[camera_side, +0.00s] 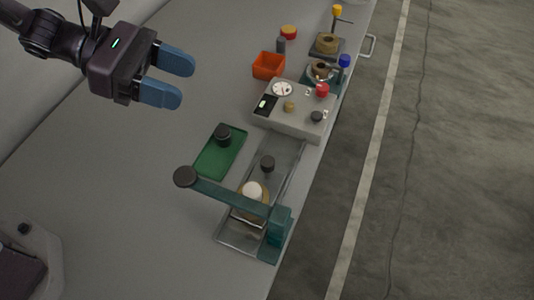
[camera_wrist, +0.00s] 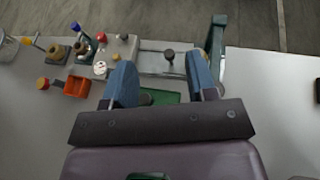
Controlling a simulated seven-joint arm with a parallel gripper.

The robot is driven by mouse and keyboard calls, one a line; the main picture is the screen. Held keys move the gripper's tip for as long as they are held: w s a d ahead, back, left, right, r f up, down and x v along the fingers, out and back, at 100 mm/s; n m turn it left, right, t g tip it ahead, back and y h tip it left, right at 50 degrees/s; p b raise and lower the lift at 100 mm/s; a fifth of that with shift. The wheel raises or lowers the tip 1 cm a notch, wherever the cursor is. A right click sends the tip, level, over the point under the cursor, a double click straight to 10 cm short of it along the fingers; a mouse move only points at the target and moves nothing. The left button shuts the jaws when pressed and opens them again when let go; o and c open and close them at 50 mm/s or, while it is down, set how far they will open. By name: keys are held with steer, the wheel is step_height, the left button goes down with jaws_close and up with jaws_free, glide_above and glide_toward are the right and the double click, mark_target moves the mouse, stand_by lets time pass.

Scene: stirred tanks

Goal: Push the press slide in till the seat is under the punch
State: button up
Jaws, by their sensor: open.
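The press has a teal post (camera_side: 281,226) and a teal lever with a black ball end (camera_side: 186,177); it also shows in the wrist view (camera_wrist: 217,38). A white-topped part (camera_side: 253,189) and a brass-coloured round part stand by the lever, which partly covers them. I cannot tell whether the seat lines up with the punch. A black knob (camera_side: 267,163), apparently the slide's, stands on the metal track (camera_side: 289,154); it also shows in the wrist view (camera_wrist: 169,54). My gripper (camera_side: 188,80) is open and empty, high above the table, well away from the press.
A green tray (camera_side: 208,163) with a black knobbed piece (camera_side: 223,134) lies left of the track. A grey control box (camera_side: 302,122) stands behind it. An orange bin (camera_side: 268,66) and several small fixtures stand further back. The table's left side is clear.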

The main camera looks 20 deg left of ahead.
steer(key=d+r+m+g, duration=0.1)
steer(key=d+m+g, duration=0.25)
steer(key=m, duration=0.25)
steer(key=m+y, duration=1.3)
steer(key=m, duration=0.5)
glide_above(268, 161)
step_height(268, 161, down, 5)
step_height(268, 161, down, 13)
steer(key=shift+r, duration=0.1)
steer(key=shift+c, duration=0.2)
